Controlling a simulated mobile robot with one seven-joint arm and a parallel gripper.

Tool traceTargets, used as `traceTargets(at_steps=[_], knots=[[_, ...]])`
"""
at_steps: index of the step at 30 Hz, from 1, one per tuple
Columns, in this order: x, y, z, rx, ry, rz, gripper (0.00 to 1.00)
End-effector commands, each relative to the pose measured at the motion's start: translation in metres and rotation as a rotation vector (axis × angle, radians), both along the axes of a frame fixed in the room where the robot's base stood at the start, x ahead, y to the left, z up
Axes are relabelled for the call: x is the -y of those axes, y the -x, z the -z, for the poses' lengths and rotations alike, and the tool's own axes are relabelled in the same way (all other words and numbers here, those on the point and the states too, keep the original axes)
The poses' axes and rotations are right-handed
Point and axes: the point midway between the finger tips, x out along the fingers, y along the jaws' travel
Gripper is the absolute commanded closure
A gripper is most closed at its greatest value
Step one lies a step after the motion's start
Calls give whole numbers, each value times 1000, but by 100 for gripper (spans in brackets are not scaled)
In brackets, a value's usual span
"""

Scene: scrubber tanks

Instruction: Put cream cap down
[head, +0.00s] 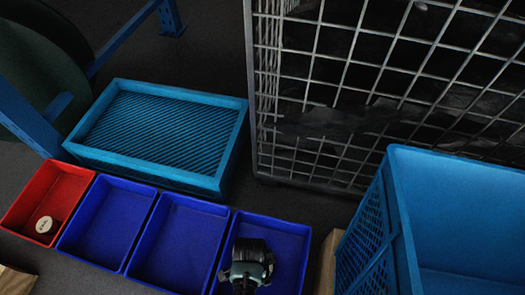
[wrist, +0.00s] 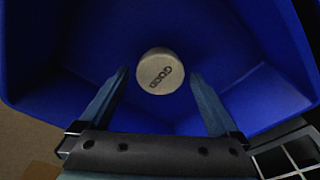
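My gripper (wrist: 159,74) is open. In the head view my gripper (head: 247,275) is over the rightmost blue bin (head: 288,245), and the cap in that bin is hidden there. Whether the cap rests fully on the bin floor is hard to tell.
Another cream cap (head: 44,225) lies in the red bin (head: 62,190) at far left. Two empty blue bins (head: 108,222) (head: 180,243) stand between. Behind are a light-blue crate (head: 230,150) and a wire cage (head: 262,100). A large blue crate (head: 400,200) stands close at right.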

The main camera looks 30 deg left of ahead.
Motion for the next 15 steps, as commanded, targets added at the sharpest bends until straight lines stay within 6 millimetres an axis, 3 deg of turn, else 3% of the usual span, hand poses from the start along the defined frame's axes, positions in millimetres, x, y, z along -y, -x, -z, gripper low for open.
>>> traceTargets(at_steps=[8, 15], knots=[[0, 0, -2, 0, 0, 0, 0], [-1, 2, -35, 1, -1, 0, 0]])
